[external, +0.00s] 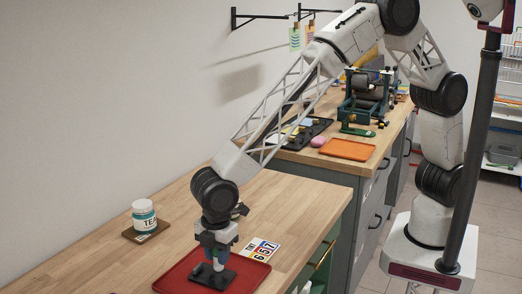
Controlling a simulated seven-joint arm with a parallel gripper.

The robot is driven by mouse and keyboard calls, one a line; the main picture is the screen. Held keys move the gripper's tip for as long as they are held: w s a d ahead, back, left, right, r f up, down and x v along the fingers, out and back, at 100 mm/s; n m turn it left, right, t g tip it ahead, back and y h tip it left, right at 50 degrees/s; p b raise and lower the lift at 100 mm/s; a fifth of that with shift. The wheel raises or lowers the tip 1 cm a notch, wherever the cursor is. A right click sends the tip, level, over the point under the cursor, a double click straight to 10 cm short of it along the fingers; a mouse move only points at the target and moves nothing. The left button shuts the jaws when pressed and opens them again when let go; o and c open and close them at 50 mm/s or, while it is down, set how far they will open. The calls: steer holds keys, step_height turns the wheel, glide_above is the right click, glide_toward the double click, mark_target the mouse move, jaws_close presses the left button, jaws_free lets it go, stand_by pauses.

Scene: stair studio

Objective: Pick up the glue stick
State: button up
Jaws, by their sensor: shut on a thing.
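My gripper (216,261) points straight down over the red tray (250,272) on the wooden worktop. Its jaws are shut on a small pale upright thing, which I take to be the glue stick (217,266). The fingers hide most of it. Its lower end is at or just above a flat black piece (203,279) in the tray. I cannot tell whether it touches that piece.
A jar labelled TEA (144,215) stands on a brown coaster (134,234) to the left. A colourful number card (261,249) lies behind the tray. The back counter holds an orange tray (347,149), a black tray and a machine. Wood between jar and back counter is clear.

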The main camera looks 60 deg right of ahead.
steer(key=shift+r, duration=0.1)
steer(key=shift+c, duration=0.2)
steer(key=shift+r, duration=0.8)
steer(key=shift+d+r, duration=0.15)
steer(key=shift+r, duration=0.8)
steer(key=s+d+r, duration=0.1)
steer(key=s+d, duration=0.8)
steer(key=d, duration=0.3)
steer(key=shift+s+d+r, duration=0.2)
steer(key=shift+s+d, duration=0.05)
steer(key=shift+d, duration=0.05)
steer(key=shift+f, duration=0.1)
steer(key=a, duration=0.2)
steer(key=shift+w+a, duration=0.15)
steer(key=shift+a, duration=0.25)
